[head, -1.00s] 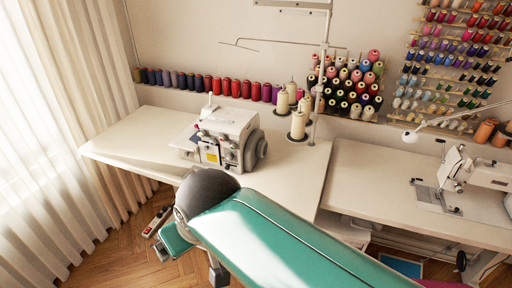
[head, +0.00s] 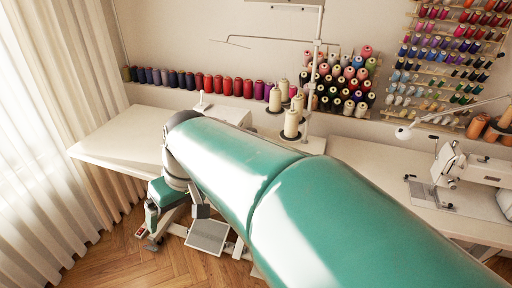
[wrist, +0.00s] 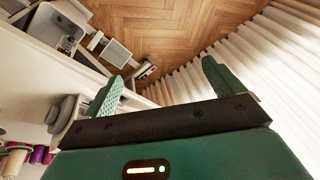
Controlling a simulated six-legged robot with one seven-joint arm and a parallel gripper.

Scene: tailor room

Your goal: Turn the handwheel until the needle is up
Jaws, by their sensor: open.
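The small white overlock machine stands on the left table (head: 105,145). In the head view my green arm covers most of it, and only its white top (head: 222,113) shows. Its handwheel and needle are hidden there. My gripper (wrist: 160,84) is open in the wrist view, with two green fingers wide apart and nothing between them. A grey rounded part (wrist: 62,113), which may be the handwheel, lies left of the left finger, apart from the gap. The needle's height cannot be seen.
Cream thread cones (head: 291,124) stand on a rack behind my arm. A second white sewing machine (head: 480,172) is on the right table. Curtains (head: 45,140) hang at the left. A grey pedal plate (head: 207,236) lies low over the wooden floor.

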